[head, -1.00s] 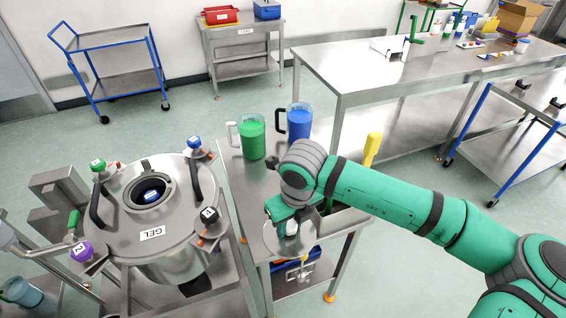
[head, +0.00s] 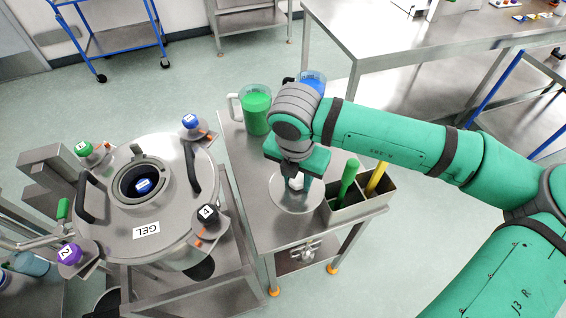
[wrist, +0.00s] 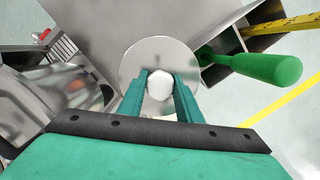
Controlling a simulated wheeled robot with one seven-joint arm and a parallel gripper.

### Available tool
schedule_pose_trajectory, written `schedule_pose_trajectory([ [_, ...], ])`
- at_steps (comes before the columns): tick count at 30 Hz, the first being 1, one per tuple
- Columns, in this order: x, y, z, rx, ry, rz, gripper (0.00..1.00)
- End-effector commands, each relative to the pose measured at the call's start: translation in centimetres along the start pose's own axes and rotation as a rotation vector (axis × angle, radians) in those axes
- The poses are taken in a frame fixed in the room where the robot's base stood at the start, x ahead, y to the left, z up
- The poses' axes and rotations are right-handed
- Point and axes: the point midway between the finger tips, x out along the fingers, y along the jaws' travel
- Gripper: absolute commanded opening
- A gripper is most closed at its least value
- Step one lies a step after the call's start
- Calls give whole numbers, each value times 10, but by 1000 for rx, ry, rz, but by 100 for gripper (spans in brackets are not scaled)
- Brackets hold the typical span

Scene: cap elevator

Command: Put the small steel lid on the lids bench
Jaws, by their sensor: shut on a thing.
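The small steel lid (head: 291,203) is a round flat disc with a white knob (head: 296,183). It shows over the front half of a small steel bench (head: 243,172). My gripper (head: 297,180) points down and is shut on the knob. In the wrist view the fingers (wrist: 160,90) stand on either side of the white knob (wrist: 160,82), with the lid disc (wrist: 150,55) beyond them. The lid looks level. I cannot tell whether it touches the bench top or hangs just above it. No label naming the lids bench is readable.
A steel box with a green handle (head: 348,178) and a yellow one (head: 377,178) sits right of the lid. A green jug (head: 256,112) and a blue jug (head: 311,82) stand behind. The GEL vessel (head: 145,205) is on the left. Bench top left of the lid is bare.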

Motion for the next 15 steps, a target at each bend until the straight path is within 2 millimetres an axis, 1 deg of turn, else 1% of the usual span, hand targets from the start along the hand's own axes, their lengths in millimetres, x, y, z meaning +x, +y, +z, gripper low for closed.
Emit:
schedule_pose_trajectory([
  [1,6,11,6,-1,1,2,1],
  [8,32,49,32,-2,2,2,1],
  [12,58,64,40,-1,2,1,1],
  [15,72,72,45,-1,1,0,1],
])
